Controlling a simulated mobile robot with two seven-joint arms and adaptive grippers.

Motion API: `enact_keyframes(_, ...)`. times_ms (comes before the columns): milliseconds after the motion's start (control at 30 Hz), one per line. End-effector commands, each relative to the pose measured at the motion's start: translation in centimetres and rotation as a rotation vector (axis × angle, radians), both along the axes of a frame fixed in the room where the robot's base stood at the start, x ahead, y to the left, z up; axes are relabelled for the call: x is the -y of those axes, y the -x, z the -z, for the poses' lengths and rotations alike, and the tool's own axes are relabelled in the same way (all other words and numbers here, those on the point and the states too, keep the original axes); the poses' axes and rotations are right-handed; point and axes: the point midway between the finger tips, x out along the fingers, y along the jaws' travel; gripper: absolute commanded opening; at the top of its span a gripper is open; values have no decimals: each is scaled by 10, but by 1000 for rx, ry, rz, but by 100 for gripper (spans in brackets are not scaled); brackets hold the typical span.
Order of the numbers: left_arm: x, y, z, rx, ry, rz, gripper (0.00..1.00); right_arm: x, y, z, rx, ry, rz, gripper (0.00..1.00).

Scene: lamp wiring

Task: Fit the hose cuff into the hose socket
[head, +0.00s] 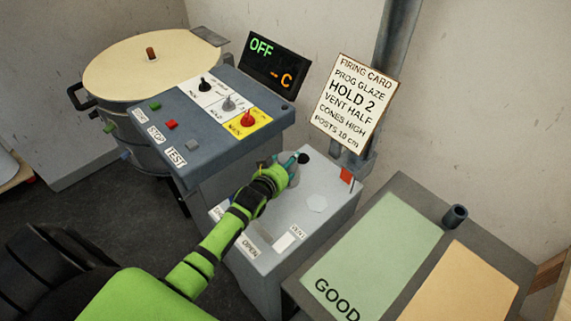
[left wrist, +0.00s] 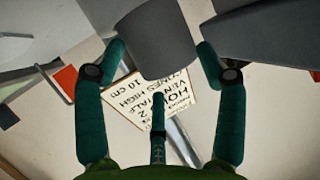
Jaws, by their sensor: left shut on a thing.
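My left gripper (head: 291,160) is over the far part of the grey box top, below the display. In the left wrist view its teal fingers (left wrist: 160,52) are shut on a grey cylinder, which looks like the hose cuff (left wrist: 158,36). In the head view the fingers and wrist hide most of the cuff. A dark round spot (head: 303,158) shows right beside the fingertips; I cannot tell whether it is the hose socket. Whether the cuff touches or sits in anything is hidden. My right gripper is not in view.
A grey control panel (head: 205,130) with switches stands left of the box (head: 330,190). A round kiln (head: 150,65) is behind it. A firing card (head: 352,100) hangs by a post. A tray table (head: 400,190) with a dark hollow cylinder (head: 456,217) stands at right.

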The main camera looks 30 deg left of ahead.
Motion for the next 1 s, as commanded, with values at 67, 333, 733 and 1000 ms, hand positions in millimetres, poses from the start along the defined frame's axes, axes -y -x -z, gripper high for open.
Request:
enact_keyframes(67,1,1,3,-6,2,0,26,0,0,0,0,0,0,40)
enact_keyframes(333,1,1,4,-9,2,0,99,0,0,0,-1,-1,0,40)
enact_keyframes(733,1,5,4,-11,1,0,99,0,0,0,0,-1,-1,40)
enact_keyframes(1000,3,39,-11,-8,1,2,99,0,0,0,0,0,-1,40)
